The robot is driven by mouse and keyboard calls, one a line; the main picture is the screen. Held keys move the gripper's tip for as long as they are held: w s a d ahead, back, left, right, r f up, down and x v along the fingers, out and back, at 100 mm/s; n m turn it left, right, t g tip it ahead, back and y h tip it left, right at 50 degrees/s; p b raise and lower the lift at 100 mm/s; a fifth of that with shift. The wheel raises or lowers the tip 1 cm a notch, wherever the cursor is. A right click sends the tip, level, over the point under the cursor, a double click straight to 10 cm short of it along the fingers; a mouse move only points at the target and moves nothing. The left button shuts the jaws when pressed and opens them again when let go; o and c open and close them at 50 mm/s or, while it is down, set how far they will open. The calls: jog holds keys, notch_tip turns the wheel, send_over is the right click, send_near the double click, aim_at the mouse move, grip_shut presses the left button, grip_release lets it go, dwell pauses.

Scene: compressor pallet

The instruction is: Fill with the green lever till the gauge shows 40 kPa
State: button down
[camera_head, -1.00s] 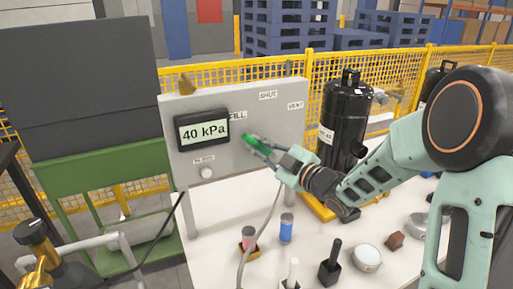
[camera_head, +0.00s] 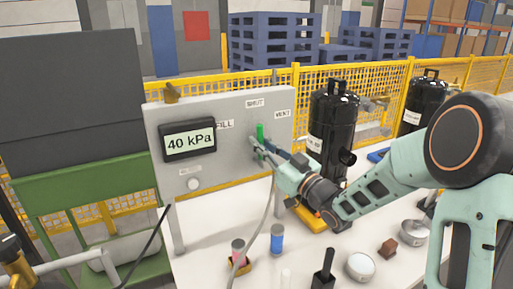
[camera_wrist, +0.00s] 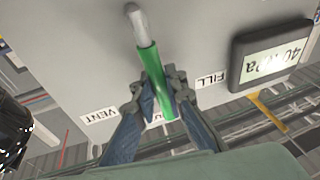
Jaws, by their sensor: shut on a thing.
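The green lever (camera_head: 260,131) is on the grey panel (camera_head: 225,160) and points up toward the SHUT label (camera_head: 255,103). In the wrist view the lever's green sleeve (camera_wrist: 148,65) runs from a grey metal pivot (camera_wrist: 137,22) down between my fingers. My gripper (camera_head: 262,149) is shut on the lever; it also shows in the wrist view (camera_wrist: 158,92). The gauge (camera_head: 188,141) on the panel's left reads 40 kPa. The FILL label (camera_head: 225,125) is left of the lever and the VENT label (camera_head: 282,114) is right of it. In the wrist view my gripper mostly hides the SHUT label.
A black compressor (camera_head: 332,125) stands just behind and right of my gripper. A blue-capped cylinder (camera_head: 277,240), a black-handled tool (camera_head: 324,270) and round tins (camera_head: 360,267) are on the white table. A hose (camera_head: 262,225) hangs below the panel. Yellow mesh fencing (camera_head: 385,85) runs behind.

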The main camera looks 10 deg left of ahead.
jog(key=shift+w+d+m, duration=0.15)
jog(key=shift+d+m, duration=0.1)
jog(key=shift+m, duration=0.15)
jog(key=c, duration=1.9)
grip_release()
jog(key=shift+c, duration=0.2)
jog(key=v, duration=1.2)
